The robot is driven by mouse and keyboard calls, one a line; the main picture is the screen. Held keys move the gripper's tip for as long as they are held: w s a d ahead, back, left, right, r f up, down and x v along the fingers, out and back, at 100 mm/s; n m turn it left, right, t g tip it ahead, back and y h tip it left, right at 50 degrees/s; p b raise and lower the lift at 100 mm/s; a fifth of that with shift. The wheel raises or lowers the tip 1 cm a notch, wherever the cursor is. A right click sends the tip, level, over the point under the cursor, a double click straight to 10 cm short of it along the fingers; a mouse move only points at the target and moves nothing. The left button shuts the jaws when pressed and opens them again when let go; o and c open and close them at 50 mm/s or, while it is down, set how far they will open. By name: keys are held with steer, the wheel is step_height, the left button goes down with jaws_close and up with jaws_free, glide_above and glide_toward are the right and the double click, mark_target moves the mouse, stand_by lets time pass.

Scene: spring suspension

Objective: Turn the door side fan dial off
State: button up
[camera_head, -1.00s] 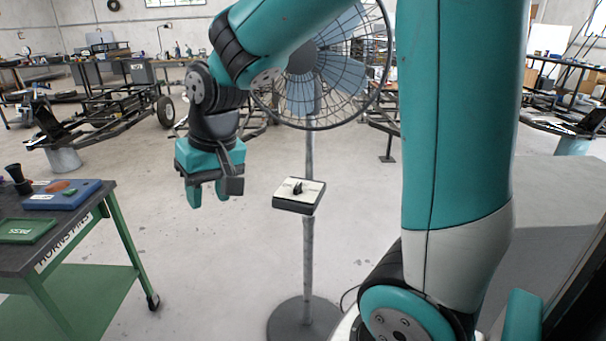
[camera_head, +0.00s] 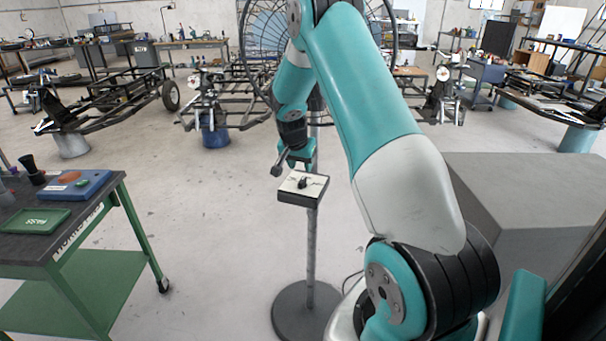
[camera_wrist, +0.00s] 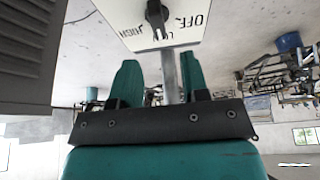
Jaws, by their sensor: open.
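The fan dial is a black knob (camera_head: 303,183) on a white-topped box (camera_head: 317,190) fixed to the fan's pole. In the wrist view the knob (camera_wrist: 157,14) sits at the top, on a white plate (camera_wrist: 185,35) lettered OFF, HIGH and a partly hidden LOW. My gripper (camera_head: 298,164) is just behind and above the box in the head view. Its two teal fingers (camera_wrist: 158,82) are apart and empty in the wrist view, with the pole between them in the picture. The knob is beyond the fingertips, and I see no contact.
The fan cage (camera_head: 262,45) stands above, partly hidden by my arm. The round pole base (camera_head: 290,312) is on the floor. A green-legged cart (camera_head: 95,215) with trays is at left, and a grey block (camera_head: 540,185) at right. Floor between cart and pole is clear.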

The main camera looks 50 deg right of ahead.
mark_target(304, 178)
steer(key=p+x, duration=0.1)
steer(key=x, duration=0.5)
steer(key=shift+f, duration=0.3)
steer(key=shift+c, duration=0.2)
jaws_close()
